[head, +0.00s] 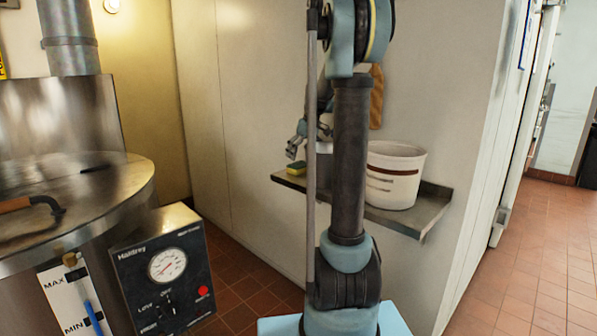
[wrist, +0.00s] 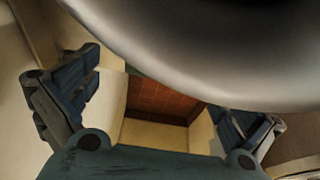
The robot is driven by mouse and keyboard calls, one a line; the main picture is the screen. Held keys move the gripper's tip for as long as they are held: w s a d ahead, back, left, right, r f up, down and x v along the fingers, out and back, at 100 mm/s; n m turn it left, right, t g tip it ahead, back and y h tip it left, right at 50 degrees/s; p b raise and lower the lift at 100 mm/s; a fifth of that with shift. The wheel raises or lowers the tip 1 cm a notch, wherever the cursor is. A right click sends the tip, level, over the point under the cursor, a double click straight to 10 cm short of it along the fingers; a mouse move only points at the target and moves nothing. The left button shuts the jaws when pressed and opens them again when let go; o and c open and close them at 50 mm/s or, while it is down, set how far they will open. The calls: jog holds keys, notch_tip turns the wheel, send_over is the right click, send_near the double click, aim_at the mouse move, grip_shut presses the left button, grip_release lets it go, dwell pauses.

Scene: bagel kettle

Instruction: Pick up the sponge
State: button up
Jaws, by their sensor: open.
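The sponge (head: 297,168) is small, yellow and green, and lies at the left end of a metal wall shelf (head: 405,219) in the head view. My gripper (head: 295,145) is just above the sponge and apart from it, as far as the head view shows. In the wrist view, the two fingers of my gripper (wrist: 165,108) are spread wide with nothing held between them. I cannot make out the sponge clearly in the wrist view. My arm hides part of the shelf in the head view.
A white bucket (head: 394,178) stands on the right part of the shelf. A large steel kettle (head: 75,190) with a gauge box (head: 165,275) is at the left. The tiled floor (head: 535,250) is open at the right. A rounded grey surface fills the top of the wrist view.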

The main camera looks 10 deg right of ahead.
aim_at(299, 164)
jog(key=shift+x, duration=2.3)
jog(key=shift+s, duration=0.2)
jog(key=c, duration=0.7)
